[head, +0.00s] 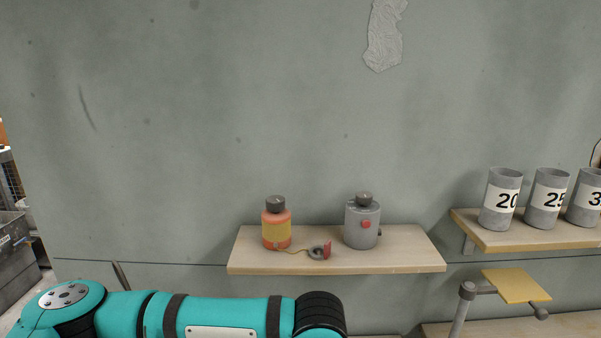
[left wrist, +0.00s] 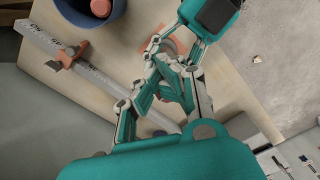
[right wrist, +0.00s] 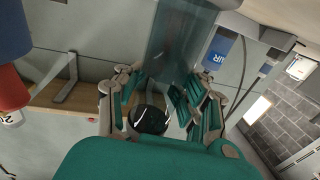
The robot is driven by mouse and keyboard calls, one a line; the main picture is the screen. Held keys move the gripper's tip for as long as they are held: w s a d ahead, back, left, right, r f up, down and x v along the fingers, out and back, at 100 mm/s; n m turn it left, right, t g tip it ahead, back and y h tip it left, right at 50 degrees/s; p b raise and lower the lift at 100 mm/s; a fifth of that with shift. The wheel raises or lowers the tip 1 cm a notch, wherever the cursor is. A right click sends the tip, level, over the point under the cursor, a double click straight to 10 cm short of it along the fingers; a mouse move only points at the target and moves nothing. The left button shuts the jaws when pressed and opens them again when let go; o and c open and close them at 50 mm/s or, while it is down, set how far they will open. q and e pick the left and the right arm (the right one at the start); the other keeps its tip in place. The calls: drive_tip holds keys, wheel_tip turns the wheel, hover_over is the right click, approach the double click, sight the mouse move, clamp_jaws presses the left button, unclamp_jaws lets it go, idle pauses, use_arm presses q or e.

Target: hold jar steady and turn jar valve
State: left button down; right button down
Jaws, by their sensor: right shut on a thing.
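In the right wrist view a see-through blue-grey jar-like cylinder (right wrist: 178,45) stands between the fingertips of my right gripper (right wrist: 163,84), which is shut on it. A glossy black round part (right wrist: 148,120) shows between the same fingers; I cannot tell whether it belongs to the cylinder. In the left wrist view the fingertips of my left gripper (left wrist: 172,62) are close together, and I cannot tell whether they hold anything. An orange-brown thing (left wrist: 178,42) shows partly behind them. No valve can be made out clearly. Neither gripper shows in the head view.
A wall shelf (head: 335,268) carries an orange jar (head: 276,228) and a grey jar (head: 362,226). Numbered grey cups (head: 501,200) stand on a right shelf. A blue pot (left wrist: 90,14) and a marked bar (left wrist: 38,38) lie near my left gripper.

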use_arm(q)
wheel_tip(320, 180, up, 6)
drive_tip(key=shift+s+d, duration=0.15)
drive_tip(key=shift+d, duration=0.2)
idle(0.4)
use_arm(e)
drive_tip(key=c, duration=0.7)
unclamp_jaws()
drive_tip(key=shift+o, duration=0.2)
